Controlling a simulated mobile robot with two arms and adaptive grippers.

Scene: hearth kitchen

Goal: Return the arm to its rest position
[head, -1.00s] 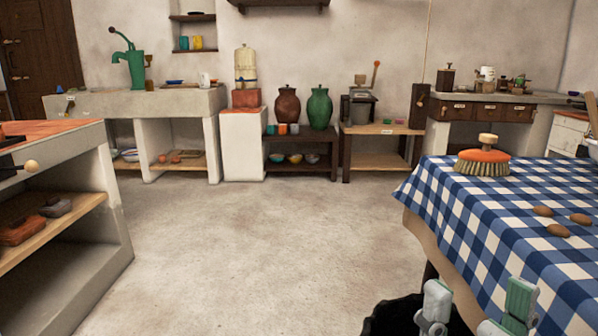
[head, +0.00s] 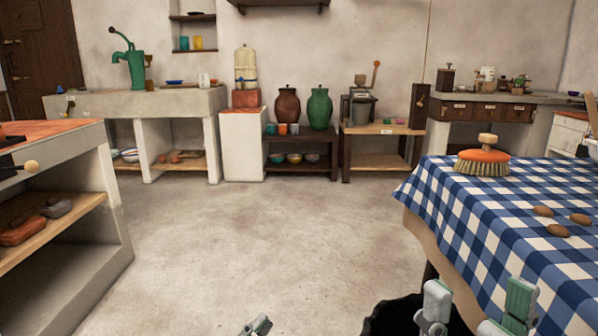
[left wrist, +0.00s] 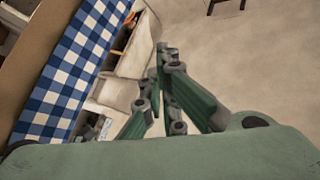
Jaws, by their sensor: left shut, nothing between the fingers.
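My left gripper (head: 258,326) just shows at the bottom edge of the head view, over bare floor. In the left wrist view, the left gripper's fingers (left wrist: 166,56) are together with nothing between them. My right gripper (head: 478,300) is at the lower right of the head view, beside the front of the table. Its two fingers stand well apart and I see nothing between them. Most of both arms is out of the head view.
The table with a blue checked cloth (head: 470,210) is at right, holding a brush (head: 484,160) and several brown lumps (head: 557,230). A dark rounded thing (head: 392,316) is below its edge. A counter with shelves (head: 105,200) is at left. The middle floor (head: 260,230) is clear.

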